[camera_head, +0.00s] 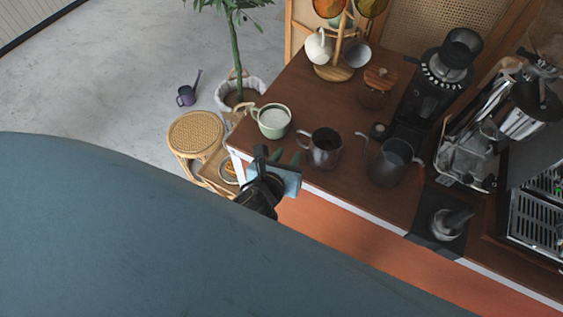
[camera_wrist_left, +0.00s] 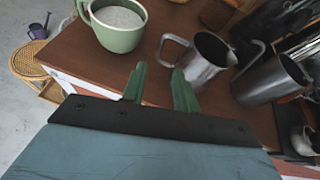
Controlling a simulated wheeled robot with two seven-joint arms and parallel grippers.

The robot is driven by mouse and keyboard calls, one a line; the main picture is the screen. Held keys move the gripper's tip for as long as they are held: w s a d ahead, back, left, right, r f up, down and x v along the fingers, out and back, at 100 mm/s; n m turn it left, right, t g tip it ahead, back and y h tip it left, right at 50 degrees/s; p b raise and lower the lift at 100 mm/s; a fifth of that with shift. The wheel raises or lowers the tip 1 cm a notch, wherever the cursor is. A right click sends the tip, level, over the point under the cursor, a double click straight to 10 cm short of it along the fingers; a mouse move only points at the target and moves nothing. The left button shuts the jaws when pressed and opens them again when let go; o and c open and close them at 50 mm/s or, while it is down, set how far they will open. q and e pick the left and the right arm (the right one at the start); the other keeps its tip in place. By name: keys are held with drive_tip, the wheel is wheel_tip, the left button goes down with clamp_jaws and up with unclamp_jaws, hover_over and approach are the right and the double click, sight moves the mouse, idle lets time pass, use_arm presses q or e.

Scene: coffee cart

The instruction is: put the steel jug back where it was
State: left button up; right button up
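A small steel jug (camera_head: 325,158) stands upright on the brown counter (camera_head: 345,188), its handle pointing left. It also shows in the left wrist view (camera_wrist_left: 205,66), to the right of my fingertips. A larger grey metal pitcher (camera_head: 385,170) stands to its right; in the left wrist view it is at the right side (camera_wrist_left: 268,82). My left gripper (camera_head: 283,158) is at the counter's front edge, left of the small jug and apart from it. In the left wrist view its two green fingers (camera_wrist_left: 159,88) are apart with nothing between them. My right gripper is not in view.
A pale green cup (camera_head: 272,123) with white contents stands on the counter's left end, close behind my left gripper. A mug tree (camera_head: 334,72), a grinder (camera_head: 432,88), a tamper on a dark mat (camera_head: 425,215) and an espresso machine (camera_head: 535,215) take up the rest.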

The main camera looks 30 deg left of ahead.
use_arm(q)
drive_tip(key=v, duration=0.4)
drive_tip(key=shift+s+r, duration=0.1)
drive_tip(key=s+a+f+n+g+h, duration=0.1)
drive_tip(key=s+f+n+g, duration=0.35)
drive_tip(key=f, duration=0.85)
drive_tip(key=s+a+f+n+g+h, duration=0.15)
drive_tip(key=s+f+n, duration=0.35)
drive_tip(key=f+n, duration=0.5)
drive_tip(key=s+a+f+n+g, duration=0.3)
drive_tip(key=s+f+n, duration=0.5)
drive_tip(key=s, duration=0.2)
drive_tip(key=s+a+f+n+g+y, duration=0.1)
drive_tip(key=s+a+f+n+g, duration=0.2)
drive_tip(key=s+f+n, duration=0.5)
drive_tip(key=s, duration=0.3)
drive_tip(key=shift+s+f+n, duration=0.25)
drive_tip(key=shift+s+n, duration=0.05)
drive_tip(key=shift+n, duration=0.05)
